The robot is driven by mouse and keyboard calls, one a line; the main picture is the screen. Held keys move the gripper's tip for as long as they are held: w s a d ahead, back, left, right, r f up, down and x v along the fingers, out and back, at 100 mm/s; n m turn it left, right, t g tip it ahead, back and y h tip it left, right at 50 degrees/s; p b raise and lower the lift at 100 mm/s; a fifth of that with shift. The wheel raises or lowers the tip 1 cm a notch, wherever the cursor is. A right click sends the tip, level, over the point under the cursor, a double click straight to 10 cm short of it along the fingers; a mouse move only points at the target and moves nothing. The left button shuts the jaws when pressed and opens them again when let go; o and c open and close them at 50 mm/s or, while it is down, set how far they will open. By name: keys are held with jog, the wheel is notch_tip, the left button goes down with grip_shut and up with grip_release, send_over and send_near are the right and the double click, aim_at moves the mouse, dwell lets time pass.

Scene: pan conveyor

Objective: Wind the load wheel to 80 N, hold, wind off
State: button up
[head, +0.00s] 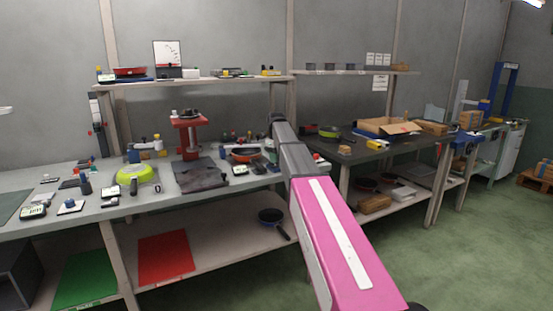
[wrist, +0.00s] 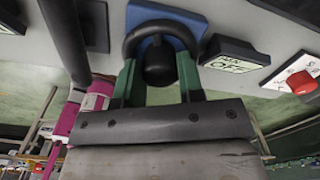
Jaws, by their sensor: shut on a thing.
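The load wheel, a dark rounded ring (wrist: 131,42) with a black knob at its middle, sits on a blue plate (wrist: 150,14) at the top centre of the wrist view. My gripper (wrist: 158,72) has its two green fingers on either side of the black knob and is shut on it. A display (wrist: 236,56) beside it on the right reads OFF; its other line is too small to read surely. In the head view my arm reaches to the bench and hides the wheel and my fingertips.
A red button (wrist: 301,82) stands on a white label panel at the right of the wrist view. A dark post (wrist: 64,40) is close on the left.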

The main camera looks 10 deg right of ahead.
dwell(0.5)
jog(key=o, duration=0.9)
notch_tip(320, 180, up, 11)
jog(key=shift+f, duration=0.1)
jog(key=shift+s, duration=0.1)
